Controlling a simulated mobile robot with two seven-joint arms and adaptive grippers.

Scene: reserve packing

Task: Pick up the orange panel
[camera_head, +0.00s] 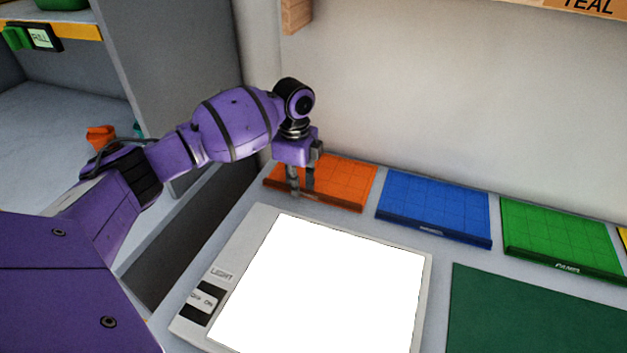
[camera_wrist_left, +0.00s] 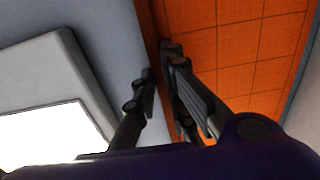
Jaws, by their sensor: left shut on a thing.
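The orange panel (camera_head: 345,180) lies flat at the back left of the table, its face marked with a grid. It fills much of the left wrist view (camera_wrist_left: 240,45). My left gripper (camera_head: 301,192) reaches down to the panel's front edge near its left end. In the left wrist view my left gripper (camera_wrist_left: 160,75) has one finger on each side of that edge, and it is shut on it. The panel appears to rest on the table. My right gripper is in neither view.
A blue panel (camera_head: 435,205) and a green panel (camera_head: 560,235) lie to the right in the same row. A lit light box (camera_head: 425,300) stands in front, with a dark green mat (camera_head: 540,315) beside it. Grey shelving (camera_head: 180,80) stands at the left; a wall is behind.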

